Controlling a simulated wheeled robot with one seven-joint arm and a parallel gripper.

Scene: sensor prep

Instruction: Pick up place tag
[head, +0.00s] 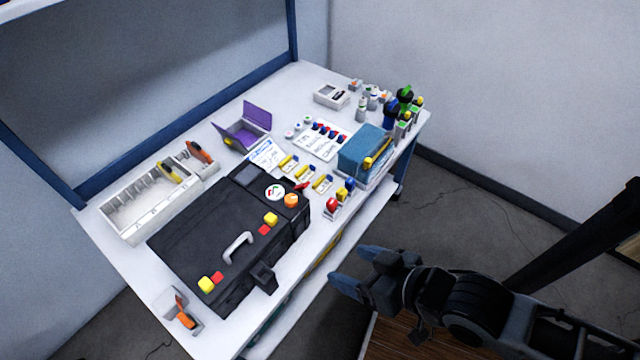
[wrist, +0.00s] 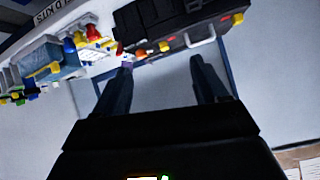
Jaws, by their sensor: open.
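Several small white cards with yellow clips or handles, which look like tags, lie in a row on the white workbench (head: 368,208), between the black case and the blue box. One such tag (head: 322,183) is nearest the front; I cannot tell which is the place tag. My gripper (head: 353,270) is open and empty, off the bench's front edge, to the right of the black case and apart from everything. The tags are too small to read.
The black case (head: 190,235) fills the bench's near left. A blue box (head: 362,152) stands right of the tags, with bottles (head: 404,98) behind. Small red, yellow and blue parts (head: 341,197) stand at the front edge. A white divided tray (head: 150,205) and purple bin (head: 243,130) are farther back.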

